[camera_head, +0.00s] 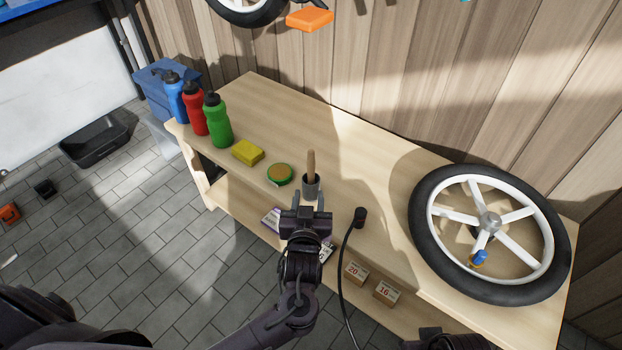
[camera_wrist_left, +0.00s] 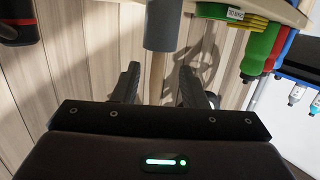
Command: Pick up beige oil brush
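The beige oil brush stands upright with its wooden handle (camera_head: 311,164) rising out of a grey cup (camera_head: 312,187) near the front edge of the workbench. My left gripper (camera_head: 308,199) is open in front of the cup, its fingers pointing toward the brush. In the left wrist view, which appears upside down, the handle (camera_wrist_left: 156,78) shows between the two spread fingers (camera_wrist_left: 158,88), with a gap on each side. The grey cup (camera_wrist_left: 163,25) is at the top there. The bristles are hidden. A dark part of my right arm shows at the bottom edge; its fingers cannot be made out.
A green round tin (camera_head: 280,175) and a yellow sponge (camera_head: 248,152) lie left of the cup. Blue, red and green bottles (camera_head: 218,122) stand farther left. A black pump with a hose (camera_head: 360,216) is to the right, then a wheel (camera_head: 421,232). The bench (camera_head: 345,140) behind the cup is clear.

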